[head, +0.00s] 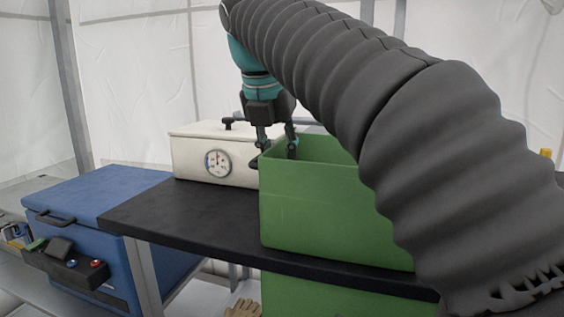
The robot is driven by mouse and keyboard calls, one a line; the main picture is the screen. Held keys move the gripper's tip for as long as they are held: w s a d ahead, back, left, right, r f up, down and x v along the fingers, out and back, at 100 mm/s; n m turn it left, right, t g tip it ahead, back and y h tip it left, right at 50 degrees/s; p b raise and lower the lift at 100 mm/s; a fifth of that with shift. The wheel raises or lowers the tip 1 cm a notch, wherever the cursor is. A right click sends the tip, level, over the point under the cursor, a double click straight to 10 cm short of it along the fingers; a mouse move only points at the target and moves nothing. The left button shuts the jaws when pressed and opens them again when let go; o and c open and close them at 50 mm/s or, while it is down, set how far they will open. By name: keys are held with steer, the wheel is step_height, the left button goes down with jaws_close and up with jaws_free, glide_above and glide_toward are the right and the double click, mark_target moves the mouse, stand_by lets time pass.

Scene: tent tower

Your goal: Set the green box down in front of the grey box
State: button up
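A green open-topped box (310,205) stands upright at the front edge of a black tabletop (185,215). My gripper (275,157) points down at the box's left end, with its fingers spread apart around the rim of the left wall. One finger is at the outside corner and the other is over the inside. I see no clear grip on the wall, though contact is hard to tell. The box's right side is hidden behind my arm. No plainly grey box shows; a cream box (188,160) with a round gauge stands behind and left of the green box.
A blue cooler (115,195) with a handle and a dark control panel stands left, lower than the tabletop. Another green surface (320,297) and a tan glove (243,309) show below the tabletop. The tabletop's left part is clear. White tent walls with poles stand behind.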

steer(key=shift+v, duration=2.6)
